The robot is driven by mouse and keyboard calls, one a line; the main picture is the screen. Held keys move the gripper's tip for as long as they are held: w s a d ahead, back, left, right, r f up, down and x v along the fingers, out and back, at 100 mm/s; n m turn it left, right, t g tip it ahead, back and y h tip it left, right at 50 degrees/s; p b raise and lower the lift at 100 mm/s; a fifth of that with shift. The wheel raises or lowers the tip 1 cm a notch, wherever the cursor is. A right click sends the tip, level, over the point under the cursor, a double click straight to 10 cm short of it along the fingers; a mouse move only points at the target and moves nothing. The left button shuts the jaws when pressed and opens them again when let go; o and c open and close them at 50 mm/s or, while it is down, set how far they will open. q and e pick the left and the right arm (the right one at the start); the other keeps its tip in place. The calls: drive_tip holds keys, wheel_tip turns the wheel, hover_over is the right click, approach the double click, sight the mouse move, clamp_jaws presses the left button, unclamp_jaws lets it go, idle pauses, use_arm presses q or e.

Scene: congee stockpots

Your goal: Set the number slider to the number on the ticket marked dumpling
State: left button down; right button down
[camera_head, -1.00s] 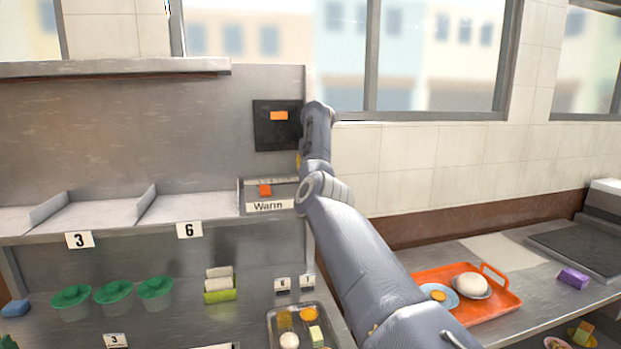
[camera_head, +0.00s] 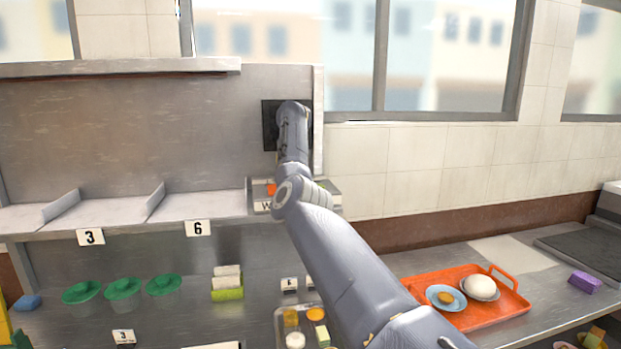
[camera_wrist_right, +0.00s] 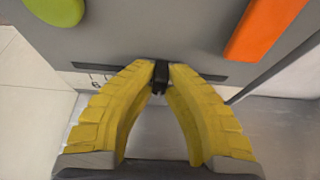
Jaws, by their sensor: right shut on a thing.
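In the right wrist view a grey panel (camera_wrist_right: 170,35) has a dark horizontal slot with small number marks (camera_wrist_right: 97,80) below its left part. My right gripper (camera_wrist_right: 160,80) has its yellow fingers shut on the small black slider knob (camera_wrist_right: 161,68) at the slot. In the head view my right arm covers the gripper and much of the control box labelled with a "W" (camera_head: 265,206). Small number tickets (camera_head: 289,284) stand on the lower shelf; I cannot read any dumpling mark. My left gripper is not in view.
An orange bar (camera_wrist_right: 265,28) and a green round knob (camera_wrist_right: 55,10) flank the slot above. A dark square panel (camera_head: 269,125) is partly behind my arm. Cards reading 3 (camera_head: 91,237) and 6 (camera_head: 198,228) hang on the shelf edge. An orange tray (camera_head: 470,316) sits at right.

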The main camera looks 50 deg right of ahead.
drive_tip(key=w+a, duration=0.2)
drive_tip(key=a, duration=0.1)
drive_tip(key=c, duration=1.4)
unclamp_jaws()
drive_tip(key=shift+d, duration=0.1)
drive_tip(key=shift+r, duration=0.1)
drive_tip(key=v, duration=1.1)
drive_tip(key=shift+r, duration=0.35)
drive_tip(key=shift+s, duration=0.1)
